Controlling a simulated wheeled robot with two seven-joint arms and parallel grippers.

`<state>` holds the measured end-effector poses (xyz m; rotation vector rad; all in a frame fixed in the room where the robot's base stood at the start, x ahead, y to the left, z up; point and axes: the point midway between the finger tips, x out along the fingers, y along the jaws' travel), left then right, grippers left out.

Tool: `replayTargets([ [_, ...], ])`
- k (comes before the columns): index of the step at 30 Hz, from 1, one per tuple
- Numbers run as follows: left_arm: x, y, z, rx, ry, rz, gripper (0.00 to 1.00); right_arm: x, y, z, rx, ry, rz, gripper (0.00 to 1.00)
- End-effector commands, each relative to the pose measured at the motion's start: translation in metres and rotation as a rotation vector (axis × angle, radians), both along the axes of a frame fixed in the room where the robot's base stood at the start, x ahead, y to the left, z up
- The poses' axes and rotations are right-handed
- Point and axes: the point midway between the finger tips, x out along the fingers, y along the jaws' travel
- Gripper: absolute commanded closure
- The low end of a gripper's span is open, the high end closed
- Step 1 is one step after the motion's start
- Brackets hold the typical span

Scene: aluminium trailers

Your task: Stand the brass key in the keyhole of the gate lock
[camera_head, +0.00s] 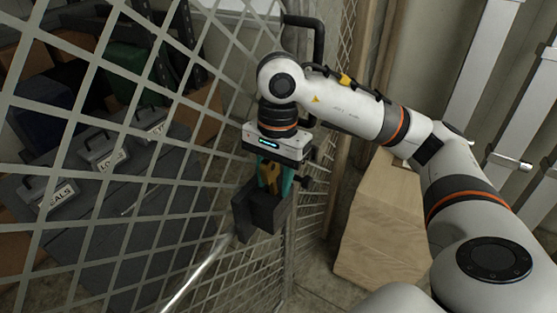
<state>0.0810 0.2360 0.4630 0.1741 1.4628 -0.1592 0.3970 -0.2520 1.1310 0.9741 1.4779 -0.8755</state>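My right gripper (270,186) points down from the wrist, with teal fingers shut on the brass key (269,174). Only a small brass-coloured part of the key shows between the fingers. The dark gate lock (264,212) is a black box at the mesh gate, directly below the fingertips. The keyhole and the lower end of the key are hidden by the fingers and the lock, so I cannot tell whether the key is in the hole. My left gripper is not in view.
A wire mesh gate (130,73) fills the left side; behind it are labelled cases (103,152) on a dark surface. A shiny metal bar (198,271) slopes below the lock. A wooden box (385,230) stands on the floor to the right, under my arm.

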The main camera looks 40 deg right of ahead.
Motion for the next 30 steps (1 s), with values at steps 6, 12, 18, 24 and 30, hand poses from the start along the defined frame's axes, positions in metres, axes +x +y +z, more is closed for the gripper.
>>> replayTargets([
  [6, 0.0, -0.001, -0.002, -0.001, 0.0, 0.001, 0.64, 0.005, -0.004, 0.042, 0.009, -0.033, -0.011, 0.6],
  [12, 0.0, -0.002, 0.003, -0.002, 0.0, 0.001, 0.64, 0.001, -0.008, 0.081, 0.01, -0.035, -0.011, 0.6],
  [18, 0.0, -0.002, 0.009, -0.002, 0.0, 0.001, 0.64, -0.001, -0.011, 0.109, 0.009, -0.032, -0.008, 0.6],
  [24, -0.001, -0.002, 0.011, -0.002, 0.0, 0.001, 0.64, -0.003, -0.013, 0.122, 0.008, -0.028, -0.004, 0.6],
  [30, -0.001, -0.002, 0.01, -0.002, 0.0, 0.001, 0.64, -0.004, -0.013, 0.123, 0.007, -0.024, -0.003, 0.6],
])
